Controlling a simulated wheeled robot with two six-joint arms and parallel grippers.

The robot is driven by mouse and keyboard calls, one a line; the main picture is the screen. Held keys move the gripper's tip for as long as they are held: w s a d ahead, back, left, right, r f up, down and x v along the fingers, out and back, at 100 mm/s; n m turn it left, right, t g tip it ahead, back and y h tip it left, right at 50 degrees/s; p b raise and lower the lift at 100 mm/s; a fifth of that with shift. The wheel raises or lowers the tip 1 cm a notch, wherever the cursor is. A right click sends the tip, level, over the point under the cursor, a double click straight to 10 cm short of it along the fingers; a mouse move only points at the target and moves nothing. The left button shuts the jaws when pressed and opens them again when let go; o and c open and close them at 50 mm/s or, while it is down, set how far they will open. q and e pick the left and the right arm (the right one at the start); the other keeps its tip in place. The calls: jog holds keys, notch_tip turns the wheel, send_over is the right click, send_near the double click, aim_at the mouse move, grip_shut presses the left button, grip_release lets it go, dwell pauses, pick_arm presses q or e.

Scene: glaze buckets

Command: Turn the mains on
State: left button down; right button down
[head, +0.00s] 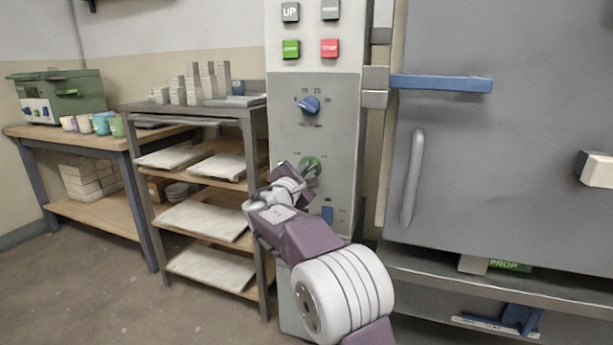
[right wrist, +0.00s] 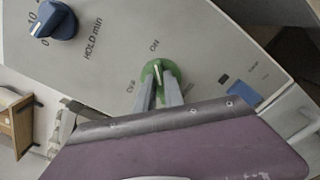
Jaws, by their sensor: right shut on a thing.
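A green rotary knob (head: 310,165) sits low on the grey front of the control cabinet (head: 345,130). In the right wrist view the green knob (right wrist: 158,72) has printed words beside it that look like ON and OFF. A pale mark shows on the knob, but I cannot tell for sure which word it points to. My right gripper (head: 306,172) is at the cabinet face, its fingers closed on the knob's sides. The fingers also show in the right wrist view (right wrist: 160,92) and cover part of the knob. My left gripper is out of view.
Above is a blue HOLD min dial (head: 309,105), with UP, green and red buttons (head: 330,48) higher up. A blue part (head: 327,214) is below right of the knob. A shelf rack (head: 205,222) stands close on the left, a large grey door (head: 500,150) on the right.

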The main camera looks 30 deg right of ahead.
jog(key=shift+f, duration=0.15)
jog(key=c, duration=1.4)
grip_release()
jog(key=shift+c, duration=0.2)
jog(key=shift+a, duration=0.1)
jog(key=p+v, duration=0.2)
jog(key=v, duration=0.7)
jog(key=shift+p, duration=0.3)
